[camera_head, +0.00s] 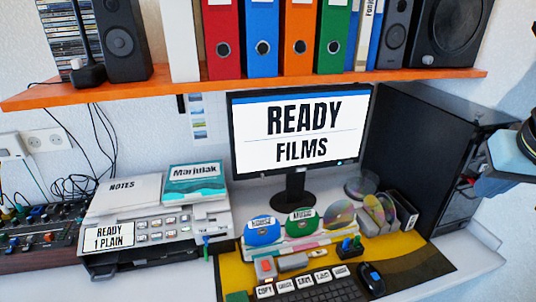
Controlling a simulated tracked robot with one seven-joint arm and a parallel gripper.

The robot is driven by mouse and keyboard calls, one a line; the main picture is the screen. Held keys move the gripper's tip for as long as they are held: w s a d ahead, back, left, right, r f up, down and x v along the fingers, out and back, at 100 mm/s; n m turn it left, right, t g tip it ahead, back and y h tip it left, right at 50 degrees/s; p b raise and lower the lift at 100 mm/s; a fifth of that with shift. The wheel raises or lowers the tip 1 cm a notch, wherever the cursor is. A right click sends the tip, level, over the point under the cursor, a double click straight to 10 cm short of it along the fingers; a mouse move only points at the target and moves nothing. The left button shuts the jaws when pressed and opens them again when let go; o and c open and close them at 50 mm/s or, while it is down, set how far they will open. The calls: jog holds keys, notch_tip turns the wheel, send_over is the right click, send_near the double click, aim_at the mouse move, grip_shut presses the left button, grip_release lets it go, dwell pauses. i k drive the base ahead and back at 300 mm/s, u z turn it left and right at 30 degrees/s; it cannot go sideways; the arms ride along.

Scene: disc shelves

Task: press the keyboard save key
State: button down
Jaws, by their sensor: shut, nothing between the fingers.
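The keyboard (328,294) lies at the bottom of the view on a yellow mat, cut off by the lower edge. A row of several large white labelled keys runs along its back. The leftmost reads COPY (265,291). The middle one seems to be the save key (303,281), but its small print is hard to read. The monitor (300,130) shows READY and FILMS. My gripper (470,184) is at the right edge, in front of the black cabinet, well right of and above the keyboard. It is shut and empty, touching no key.
A black mouse (371,279) lies right of the keyboard. Discs (342,215) and coloured disc holders (300,222) stand behind it. A printer (150,228) is at left, and a black cabinet (425,160) at right. An orange shelf (200,88) with binders hangs above.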

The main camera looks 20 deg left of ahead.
aim_at(303, 281)
jog(key=u, duration=0.8)
jog(key=k, duration=0.8)
jog(key=u, duration=0.1)
jog(key=i, duration=0.85)
jog(key=z, duration=0.05)
